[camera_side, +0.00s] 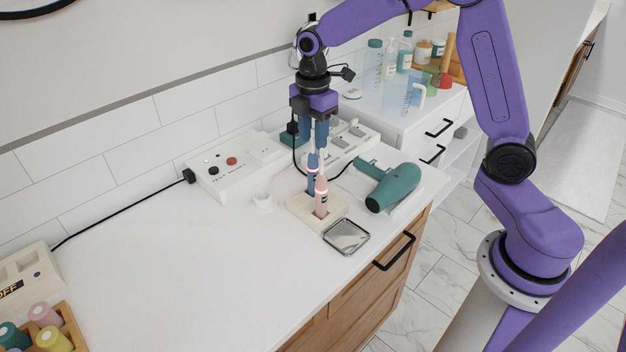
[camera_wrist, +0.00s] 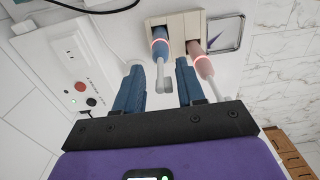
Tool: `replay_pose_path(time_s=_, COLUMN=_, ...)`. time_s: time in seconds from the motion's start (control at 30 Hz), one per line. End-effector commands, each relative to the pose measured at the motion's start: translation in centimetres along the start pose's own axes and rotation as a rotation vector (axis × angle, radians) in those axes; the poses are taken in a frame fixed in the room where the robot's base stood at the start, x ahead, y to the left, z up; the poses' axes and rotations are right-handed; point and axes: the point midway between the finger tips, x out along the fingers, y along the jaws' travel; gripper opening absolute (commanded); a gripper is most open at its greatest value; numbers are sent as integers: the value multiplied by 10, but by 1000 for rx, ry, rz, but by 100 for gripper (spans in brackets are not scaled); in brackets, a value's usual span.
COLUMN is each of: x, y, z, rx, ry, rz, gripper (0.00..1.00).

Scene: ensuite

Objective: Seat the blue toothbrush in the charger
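The blue toothbrush (camera_side: 313,184) stands upright at the back of the cream charger (camera_side: 332,216). Its lower end appears to be in a charger slot; the seating depth is hard to see. A ring glows pinkish-red on it in the wrist view (camera_wrist: 160,48). A pink toothbrush (camera_side: 321,201), also with a glowing ring, stands in the front slot. My gripper (camera_side: 314,147) is above the charger, pointing down. In the wrist view, its blue fingers (camera_wrist: 158,65) are apart, with the blue toothbrush's pale neck and head between them and gaps on both sides.
A metal dish (camera_side: 346,236) lies just in front of the charger. A teal hair dryer (camera_side: 394,188) lies to the right, and a small white ring-shaped holder (camera_side: 264,201) is to the left. A white box with buttons (camera_side: 222,178) stands by the wall. The left counter is mostly clear.

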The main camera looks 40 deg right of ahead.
Motion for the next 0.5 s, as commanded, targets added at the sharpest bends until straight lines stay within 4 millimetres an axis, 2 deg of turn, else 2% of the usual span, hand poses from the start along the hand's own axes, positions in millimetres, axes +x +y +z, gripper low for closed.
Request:
replay_pose_path(time_s=0.1, x=17, y=-1, z=1, rx=-1, ry=-1, rz=-2, gripper=39)
replay_pose_path(time_s=0.2, x=24, y=-1, z=1, rx=0, ry=0, rz=-1, gripper=39)
replay_pose_path(time_s=0.47, x=26, y=0, z=1, rx=0, ry=0, rz=1, gripper=39)
replay_pose_path(time_s=0.5, x=26, y=0, z=1, rx=0, ry=0, rz=1, gripper=29)
